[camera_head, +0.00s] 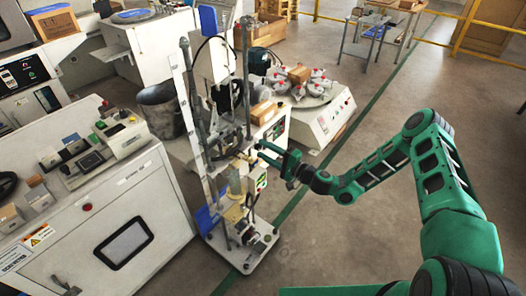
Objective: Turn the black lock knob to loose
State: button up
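A tall metal test stand (188,95) with upright rails stands on a wheeled base plate in the middle of the camera_head view. My green arm reaches in from the right. My gripper (264,153) is at mid-height on the right side of the stand, its fingers pointing left at a brass-coloured part (243,157). Two fingers show apart, with a gap between them and nothing clearly held. I cannot tell whether the fingertips touch the stand. The black lock knob cannot be picked out surely; it is too small or hidden among the stand's dark parts.
A white machine cabinet (125,205) stands close on the left. A dark bucket (160,108) is behind the stand. A white machine with a round plate of samples (325,122) stands behind my gripper. The floor (340,240) right of the stand is clear.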

jog(key=v, duration=1)
jog(key=shift+s+d, duration=0.2)
jog(key=shift+d, duration=0.1)
dwell(0.4)
